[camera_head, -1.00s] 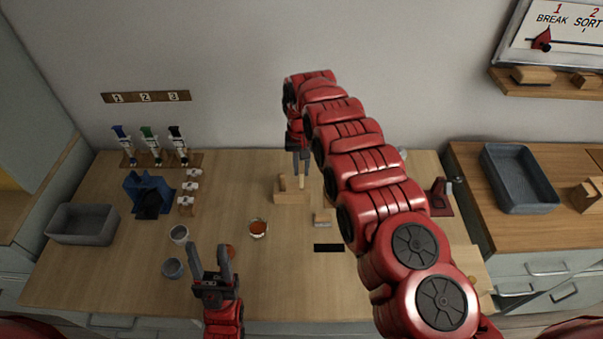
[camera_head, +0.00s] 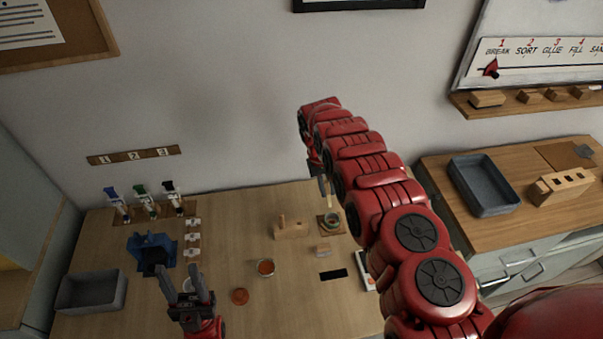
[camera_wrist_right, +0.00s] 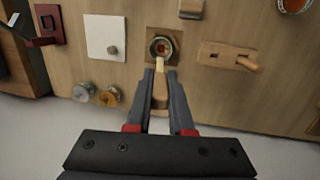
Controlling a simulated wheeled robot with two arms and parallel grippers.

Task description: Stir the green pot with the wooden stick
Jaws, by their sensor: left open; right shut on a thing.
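The small green pot (camera_head: 331,221) stands on a square wooden base at the back of the table, partly beside my right arm. It also shows in the right wrist view (camera_wrist_right: 161,47), with orange-red contents. My right gripper (camera_head: 320,178) is shut on the wooden stick (camera_head: 325,188), which points down toward the pot. In the right wrist view the gripper (camera_wrist_right: 160,78) holds the stick (camera_wrist_right: 159,92), and its tip appears at the pot's near rim; I cannot tell whether it is inside. My left gripper (camera_head: 186,284) is open and empty at the front left.
A blue holder (camera_head: 152,250) and grey bin (camera_head: 91,293) are at left.

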